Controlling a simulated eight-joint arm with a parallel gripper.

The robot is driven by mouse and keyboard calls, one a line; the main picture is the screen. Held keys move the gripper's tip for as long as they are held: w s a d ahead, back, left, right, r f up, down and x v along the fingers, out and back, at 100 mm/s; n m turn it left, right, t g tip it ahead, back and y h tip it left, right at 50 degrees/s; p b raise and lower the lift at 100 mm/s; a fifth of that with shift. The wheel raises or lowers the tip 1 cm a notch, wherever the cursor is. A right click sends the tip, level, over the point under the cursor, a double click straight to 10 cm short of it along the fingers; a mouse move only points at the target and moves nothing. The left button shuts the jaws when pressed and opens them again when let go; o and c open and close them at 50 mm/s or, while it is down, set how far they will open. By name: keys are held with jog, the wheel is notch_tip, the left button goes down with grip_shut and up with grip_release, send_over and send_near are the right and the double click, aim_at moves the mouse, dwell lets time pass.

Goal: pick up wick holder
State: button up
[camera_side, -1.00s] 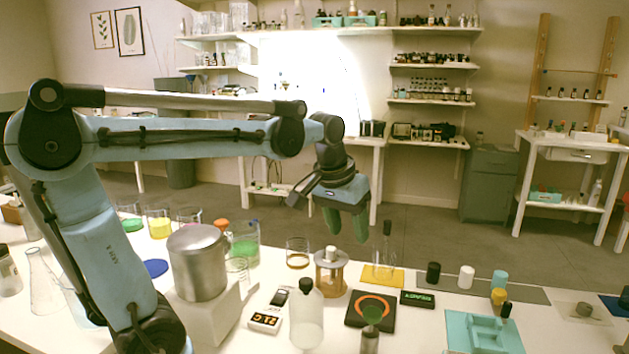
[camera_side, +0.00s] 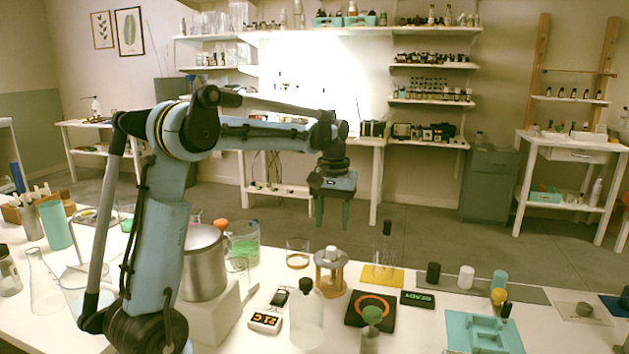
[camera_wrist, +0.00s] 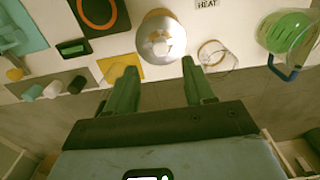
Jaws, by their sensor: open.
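No part is plainly marked as the wick holder. The likeliest is a round tan stand with a pale centre piece (camera_side: 331,268), upright on the white table; this stand (camera_wrist: 160,38) also shows in the wrist view, seen from above. My gripper (camera_side: 333,218) hangs above and behind it in the side view, pointing down, well clear of the table. In the wrist view my gripper (camera_wrist: 160,68) has its two green fingers spread, with nothing between them. The stand shows just beyond the fingertips.
A yellow mat (camera_side: 376,280) with glassware is right of the stand, and an amber-bottomed glass (camera_side: 298,252) is left. A black pad with an orange ring (camera_side: 364,311) and a capped bottle (camera_side: 306,314) stand in front. A metal pot (camera_side: 204,265) sits on a white block.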

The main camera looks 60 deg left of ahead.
aim_at(331, 248)
jog(key=shift+s+f, duration=0.1)
jog(key=shift+f, duration=3.45)
grip_shut()
